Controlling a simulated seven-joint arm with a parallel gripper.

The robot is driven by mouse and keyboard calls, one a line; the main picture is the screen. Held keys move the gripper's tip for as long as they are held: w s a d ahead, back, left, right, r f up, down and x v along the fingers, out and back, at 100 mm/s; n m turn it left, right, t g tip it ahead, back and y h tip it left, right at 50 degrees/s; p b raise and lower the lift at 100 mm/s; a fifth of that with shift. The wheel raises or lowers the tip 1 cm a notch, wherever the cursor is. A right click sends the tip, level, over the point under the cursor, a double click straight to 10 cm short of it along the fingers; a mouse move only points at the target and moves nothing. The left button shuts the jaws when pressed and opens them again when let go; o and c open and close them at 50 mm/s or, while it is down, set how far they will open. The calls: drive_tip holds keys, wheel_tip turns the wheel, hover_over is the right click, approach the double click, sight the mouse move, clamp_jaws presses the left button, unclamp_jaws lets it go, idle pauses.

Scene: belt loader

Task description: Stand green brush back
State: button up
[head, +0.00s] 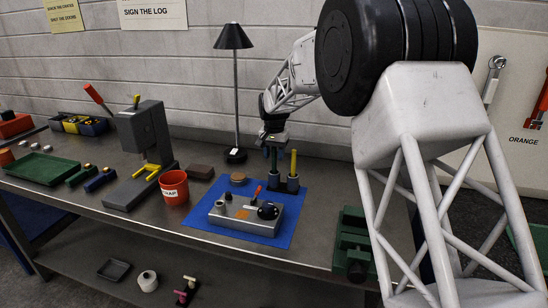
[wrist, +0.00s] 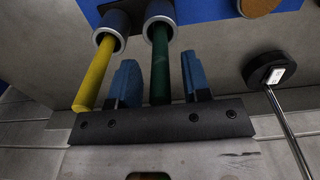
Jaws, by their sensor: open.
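The green brush (wrist: 160,65) stands with its lower end in a round grey cup (wrist: 160,12); its handle also shows in the head view (head: 274,158). My gripper (wrist: 159,78) is open, with one blue finger on each side of the green handle and visible gaps between. In the head view my gripper (head: 273,146) is right above that cup. A yellow-handled brush (wrist: 93,72) stands in the neighbouring cup (wrist: 110,28), just outside one finger. The bristle ends are hidden in the cups.
A blue mat (head: 225,231) carries a grey fixture (head: 237,223) with a black ball and red-handled part. A black lamp (head: 235,100) stands close behind. A red scrap cup (head: 174,188) and a grey press (head: 148,135) stand left; a green vise (head: 352,240) is right.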

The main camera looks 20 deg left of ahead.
wheel_tip(320, 180, up, 11)
drive_tip(key=shift+f, duration=0.1)
idle(0.4)
idle(0.7)
drive_tip(key=shift+d, duration=0.1)
drive_tip(key=shift+s+d+r, duration=0.15)
drive_tip(key=shift+d+r, duration=0.05)
drive_tip(key=s+d+r+t, duration=0.1)
drive_tip(key=s+d+r, duration=0.3)
drive_tip(key=s+d, duration=0.85)
drive_tip(key=s+d+r, duration=0.4)
drive_tip(key=s+d, duration=0.5)
drive_tip(key=d, duration=0.7)
drive_tip(key=s+d+f, duration=0.3)
drive_tip(key=s+d, duration=0.2)
drive_tip(key=s, duration=0.5)
drive_tip(key=s+d+f+t, duration=0.1)
drive_tip(key=s+d+f, duration=0.3)
drive_tip(key=s, duration=0.7)
drive_tip(key=s+d+f, duration=0.3)
drive_tip(key=s+d, duration=0.4)
drive_tip(key=s, duration=0.3)
drive_tip(key=shift+s+f+t, duration=0.2)
drive_tip(key=shift+s+t, duration=0.1)
